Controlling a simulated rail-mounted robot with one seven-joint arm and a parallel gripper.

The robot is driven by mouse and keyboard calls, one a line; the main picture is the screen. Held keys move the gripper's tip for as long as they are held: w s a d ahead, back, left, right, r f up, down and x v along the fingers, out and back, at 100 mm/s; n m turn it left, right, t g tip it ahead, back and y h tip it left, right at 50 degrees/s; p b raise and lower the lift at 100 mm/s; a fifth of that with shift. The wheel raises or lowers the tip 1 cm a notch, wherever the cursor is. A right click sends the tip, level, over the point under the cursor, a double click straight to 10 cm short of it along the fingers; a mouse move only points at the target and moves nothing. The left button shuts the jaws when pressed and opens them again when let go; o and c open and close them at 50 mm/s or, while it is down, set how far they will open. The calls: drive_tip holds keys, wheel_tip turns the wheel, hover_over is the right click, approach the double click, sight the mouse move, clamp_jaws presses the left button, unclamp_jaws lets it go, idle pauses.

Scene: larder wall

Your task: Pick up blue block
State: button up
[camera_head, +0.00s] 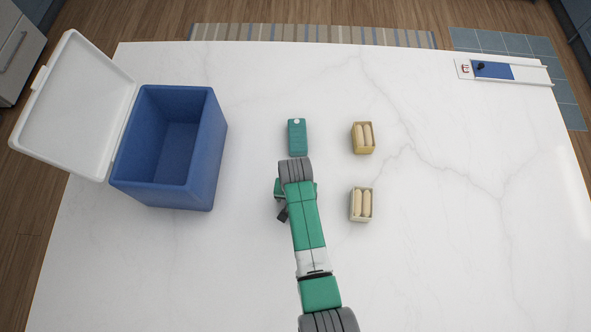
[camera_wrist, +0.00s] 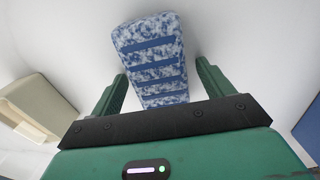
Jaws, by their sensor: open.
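The blue block (camera_wrist: 152,62) shows in the wrist view as a mottled blue and white block with darker blue ribs, lying on the white worktop. My gripper (camera_wrist: 160,72) is open, with one green finger on each side of the block's lower part. Gaps show between the fingers and the block. I cannot tell how far the fingertips are above the worktop. In the head view my arm hides the block, and only part of my gripper (camera_head: 282,207) shows beside the arm.
A teal block with a white spot (camera_head: 297,140) lies beyond my arm. Two small boxes of pale rolls, far (camera_head: 363,151) and near (camera_head: 361,218), stand to the right. An open blue cooler (camera_head: 205,165) stands left. A white and blue board (camera_head: 530,75) lies far right. The right worktop is clear.

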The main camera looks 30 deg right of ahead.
drive_tip(key=c, duration=1.2)
wheel_tip(320, 180, up, 10)
drive_tip(key=shift+r+p, duration=0.1)
drive_tip(key=shift+p, duration=0.35)
drive_tip(key=shift+c, duration=0.2)
